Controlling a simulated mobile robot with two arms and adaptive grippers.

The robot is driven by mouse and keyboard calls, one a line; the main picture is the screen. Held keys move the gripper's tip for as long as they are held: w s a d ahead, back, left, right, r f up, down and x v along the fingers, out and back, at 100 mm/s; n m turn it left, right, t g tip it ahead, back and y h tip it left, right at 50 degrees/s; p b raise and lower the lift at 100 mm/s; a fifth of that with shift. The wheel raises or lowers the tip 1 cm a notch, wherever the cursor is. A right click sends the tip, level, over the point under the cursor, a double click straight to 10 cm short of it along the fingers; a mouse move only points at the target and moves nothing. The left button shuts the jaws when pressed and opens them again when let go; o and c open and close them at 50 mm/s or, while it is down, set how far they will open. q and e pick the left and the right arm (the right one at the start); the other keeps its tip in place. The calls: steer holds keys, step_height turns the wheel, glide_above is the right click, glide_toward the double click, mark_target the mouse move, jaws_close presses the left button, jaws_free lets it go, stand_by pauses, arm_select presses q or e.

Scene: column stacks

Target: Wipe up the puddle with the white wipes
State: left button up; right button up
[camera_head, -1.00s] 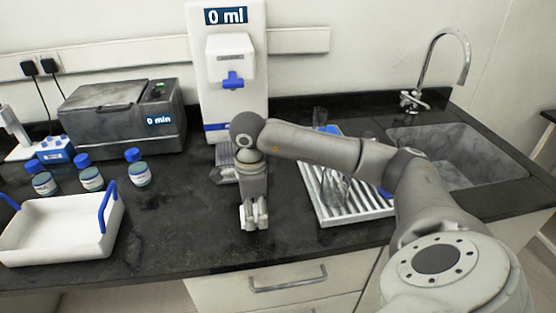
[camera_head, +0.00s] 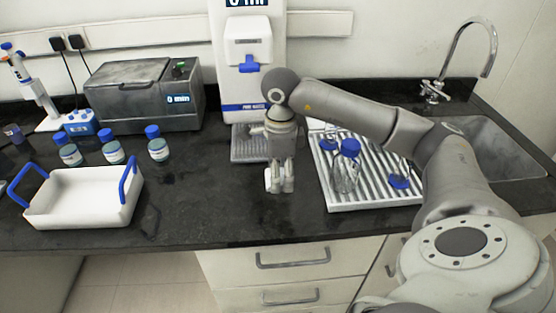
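My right gripper (camera_head: 280,178) points down over the black counter (camera_head: 225,215), in front of the water dispenser and left of the drying rack. Its pale fingers are close together, and I cannot tell whether they are shut or hold anything. My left gripper is not in view. I make out no white wipes. Faint glossy patches show on the counter right of the white tray, but I cannot tell whether they are a puddle or reflections.
A white tray (camera_head: 80,208) with blue handles stands at the left, several blue-capped bottles (camera_head: 112,153) behind it. A grey water bath (camera_head: 145,97), the dispenser (camera_head: 250,75) and a sink (camera_head: 490,150) line the back. The ribbed rack (camera_head: 345,200) holds a blue-capped glass bottle (camera_head: 346,172).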

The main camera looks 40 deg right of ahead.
steer(key=shift+a+r+p, duration=0.1)
steer(key=shift+r+p, duration=0.4)
steer(key=shift+r, duration=0.65)
